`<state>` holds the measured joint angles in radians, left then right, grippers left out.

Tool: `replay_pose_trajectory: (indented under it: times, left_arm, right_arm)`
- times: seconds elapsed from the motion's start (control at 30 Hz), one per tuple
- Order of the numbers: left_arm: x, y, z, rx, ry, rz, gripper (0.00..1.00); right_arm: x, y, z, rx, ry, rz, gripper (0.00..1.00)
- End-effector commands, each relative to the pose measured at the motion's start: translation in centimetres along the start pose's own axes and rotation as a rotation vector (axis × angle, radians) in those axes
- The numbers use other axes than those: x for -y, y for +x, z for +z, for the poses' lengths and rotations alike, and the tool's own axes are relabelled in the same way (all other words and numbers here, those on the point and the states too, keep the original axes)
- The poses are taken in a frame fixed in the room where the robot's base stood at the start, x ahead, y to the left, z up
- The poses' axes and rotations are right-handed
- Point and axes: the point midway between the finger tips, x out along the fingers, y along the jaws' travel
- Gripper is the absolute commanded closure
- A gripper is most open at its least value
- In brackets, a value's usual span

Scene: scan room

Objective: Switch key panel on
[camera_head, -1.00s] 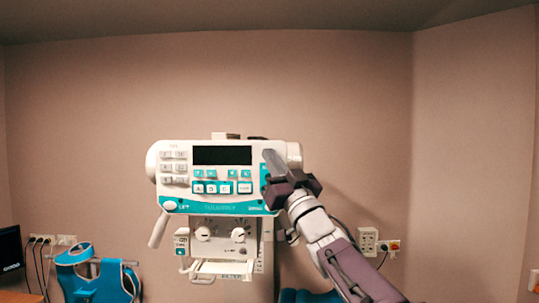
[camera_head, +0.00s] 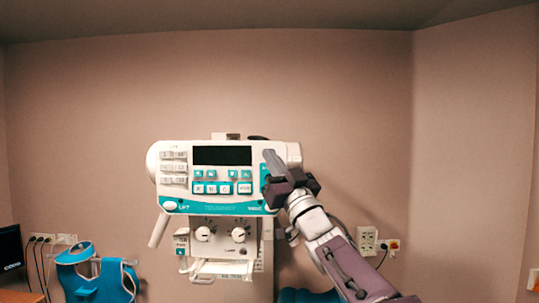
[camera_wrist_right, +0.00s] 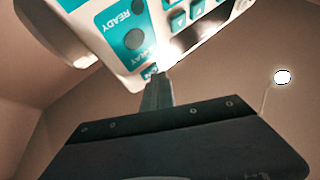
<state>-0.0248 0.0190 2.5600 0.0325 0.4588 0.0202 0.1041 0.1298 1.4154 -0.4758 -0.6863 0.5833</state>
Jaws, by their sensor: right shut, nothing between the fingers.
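The key panel (camera_head: 222,178) is a white and teal console with a dark display (camera_head: 222,155) and rows of grey and teal keys. My right gripper (camera_head: 268,156) is shut and empty, its fingertips in front of the panel's right end. In the right wrist view the shut fingers (camera_wrist_right: 157,90) point at the panel's edge (camera_wrist_right: 140,62), close to the "READY" and "X-RAY" labels and two dark round buttons (camera_wrist_right: 134,38). I cannot tell whether the tips touch the panel. The fingers hide part of its right end in the head view. My left gripper is not in view.
Below the panel hangs a white unit with two knobs (camera_head: 203,233) and a handle. A blue vest-like item (camera_head: 85,270) and a dark monitor (camera_head: 10,252) are at the lower left. Wall sockets (camera_head: 367,240) sit at the right. The wall above is clear.

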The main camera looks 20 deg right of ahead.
Motion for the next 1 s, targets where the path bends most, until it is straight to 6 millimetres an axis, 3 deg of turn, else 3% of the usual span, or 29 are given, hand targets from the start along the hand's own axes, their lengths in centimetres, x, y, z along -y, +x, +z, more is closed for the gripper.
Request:
replay_pose_trajectory:
  times: [0.57, 1.0]
  left_arm:
    - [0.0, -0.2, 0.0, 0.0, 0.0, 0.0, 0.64]
    - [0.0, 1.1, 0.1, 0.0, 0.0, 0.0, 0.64]
  right_arm:
    - [-0.2, 0.2, 0.2, 0.0, 0.0, 0.0, 1.0]
    - [0.6, -1.0, -0.5, 0.0, 0.001, 0.001, 1.0]
